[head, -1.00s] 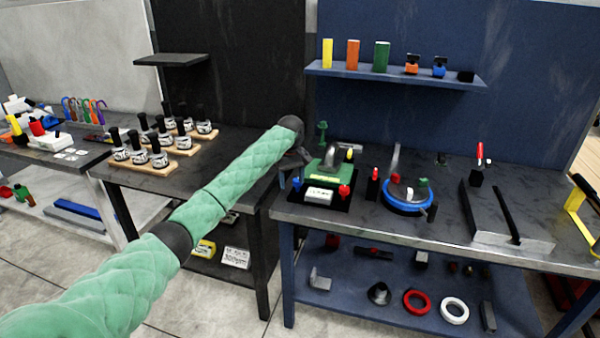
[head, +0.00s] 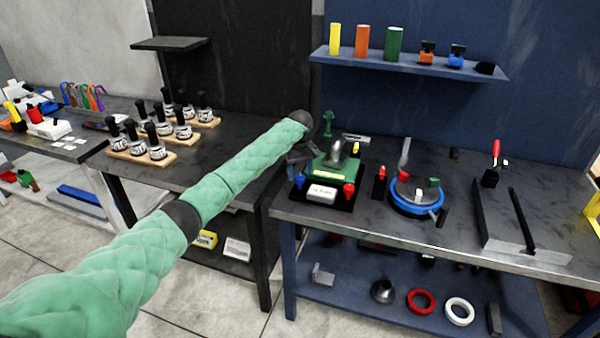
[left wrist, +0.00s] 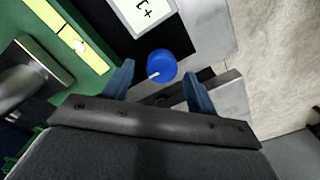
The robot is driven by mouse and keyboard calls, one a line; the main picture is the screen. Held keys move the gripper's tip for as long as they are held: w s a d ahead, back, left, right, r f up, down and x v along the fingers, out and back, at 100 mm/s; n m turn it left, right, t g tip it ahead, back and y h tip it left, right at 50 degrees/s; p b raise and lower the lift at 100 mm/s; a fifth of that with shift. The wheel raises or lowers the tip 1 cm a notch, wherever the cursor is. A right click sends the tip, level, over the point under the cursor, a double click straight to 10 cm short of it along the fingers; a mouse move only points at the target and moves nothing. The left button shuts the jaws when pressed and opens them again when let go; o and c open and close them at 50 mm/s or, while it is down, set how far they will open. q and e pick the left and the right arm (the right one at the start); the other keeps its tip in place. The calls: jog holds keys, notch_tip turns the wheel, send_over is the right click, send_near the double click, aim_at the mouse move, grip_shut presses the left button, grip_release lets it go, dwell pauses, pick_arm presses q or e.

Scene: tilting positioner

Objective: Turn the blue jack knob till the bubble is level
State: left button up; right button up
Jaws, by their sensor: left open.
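The tilting positioner has a green plate (head: 332,171) on a black base at the left end of the blue bench. The blue jack knob (head: 299,181) is at its front left corner. In the left wrist view the blue knob (left wrist: 161,65), with a white mark, sits just beyond and between my fingertips. The yellow-green level vial (left wrist: 68,38) lies on the green plate; a pale spot shows in it, but I cannot tell if it is level. My left gripper (left wrist: 159,82) is open and empty; in the head view it is dark and partly hidden at the positioner's left side.
A red knob (head: 349,190) and a white label card (head: 321,193) are at the positioner's front. A blue round fixture (head: 416,207) stands to the right. A grey part (left wrist: 35,80) rises from the green plate, left of my fingers.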

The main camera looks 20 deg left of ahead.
pick_arm(q)
jog(key=shift+s+f, duration=0.2)
jog(key=shift+f, duration=0.65)
pick_arm(e)
jog(key=shift+s+d+f, duration=0.2)
jog(key=shift+s+f, duration=0.1)
jog(key=shift+s, duration=0.25)
pick_arm(q)
jog(key=shift+w, duration=0.1)
jog(key=c, duration=1)
pick_arm(e)
jog(key=shift+d, duration=0.1)
pick_arm(q)
jog(key=shift+p, duration=0.35)
pick_arm(e)
jog(key=shift+r, duration=0.1)
